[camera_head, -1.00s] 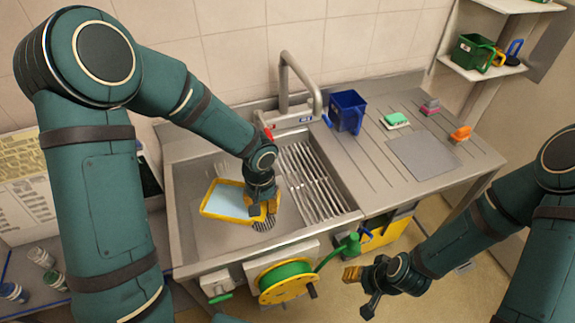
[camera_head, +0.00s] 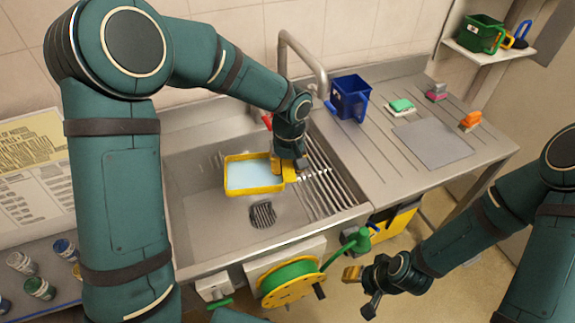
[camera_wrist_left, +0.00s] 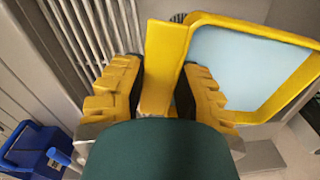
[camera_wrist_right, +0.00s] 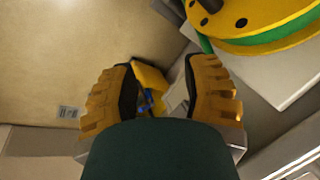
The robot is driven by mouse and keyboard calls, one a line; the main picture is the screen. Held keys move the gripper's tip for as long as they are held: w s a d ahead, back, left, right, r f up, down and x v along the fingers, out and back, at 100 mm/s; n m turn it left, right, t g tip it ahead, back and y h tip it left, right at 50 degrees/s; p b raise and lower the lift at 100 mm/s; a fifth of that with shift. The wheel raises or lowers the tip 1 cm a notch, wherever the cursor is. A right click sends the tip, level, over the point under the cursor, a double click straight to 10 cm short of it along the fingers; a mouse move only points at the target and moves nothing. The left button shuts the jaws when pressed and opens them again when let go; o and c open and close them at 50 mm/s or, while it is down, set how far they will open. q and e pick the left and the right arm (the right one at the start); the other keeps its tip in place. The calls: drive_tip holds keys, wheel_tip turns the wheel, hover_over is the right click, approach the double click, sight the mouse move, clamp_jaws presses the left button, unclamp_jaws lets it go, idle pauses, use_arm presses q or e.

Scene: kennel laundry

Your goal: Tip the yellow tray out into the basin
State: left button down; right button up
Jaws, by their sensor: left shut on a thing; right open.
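The yellow tray (camera_head: 256,190) is shallow and holds pale blue liquid. It is over the steel basin (camera_head: 208,228), behind the drain, and looks roughly level. Whether it is clear of the basin floor is hard to tell. My left gripper (camera_head: 289,168) is shut on the tray's handle at its right end. In the left wrist view the handle (camera_wrist_left: 160,62) sits between both fingers, with the tray (camera_wrist_left: 225,20) reaching right. My right gripper (camera_head: 360,288) is open and empty, low in front of the counter. It also shows in the right wrist view (camera_wrist_right: 160,88).
The faucet (camera_head: 322,75) rises behind the basin. A ribbed rack (camera_head: 325,180) lies at the basin's right. A blue pitcher (camera_head: 349,98) stands on the drainboard. A yellow-green hose reel (camera_head: 292,283) hangs in front. Several jars (camera_head: 38,287) stand at the left.

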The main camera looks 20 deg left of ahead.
use_arm(q)
drive_tip(key=shift+s+a+f+t+h+b, duration=0.1)
drive_tip(key=shift+a+f+t+h+b, duration=0.1)
drive_tip(key=shift+f+h+b, duration=0.25)
drive_tip(key=shift+a+f+t+h+b, duration=0.1)
drive_tip(key=shift+f+t+h+b, duration=0.1)
drive_tip(key=shift+f+h+b, duration=0.25)
drive_tip(key=shift+d+f, duration=0.1)
drive_tip(key=shift+f, duration=0.05)
drive_tip(key=shift+r, duration=0.2)
drive_tip(key=shift+r+t+h+p, duration=0.35)
drive_tip(key=shift+r+h, duration=0.25)
drive_tip(key=shift+r, duration=0.25)
drive_tip(key=shift+s+a+r+t+h+p, duration=0.15)
drive_tip(key=shift+a+r+h+p, duration=0.1)
drive_tip(key=shift+r+h, duration=0.25)
drive_tip(key=shift+a+r+t+h+p, duration=0.1)
drive_tip(key=shift+a+r+h+p, duration=0.2)
drive_tip(key=shift+r, duration=0.3)
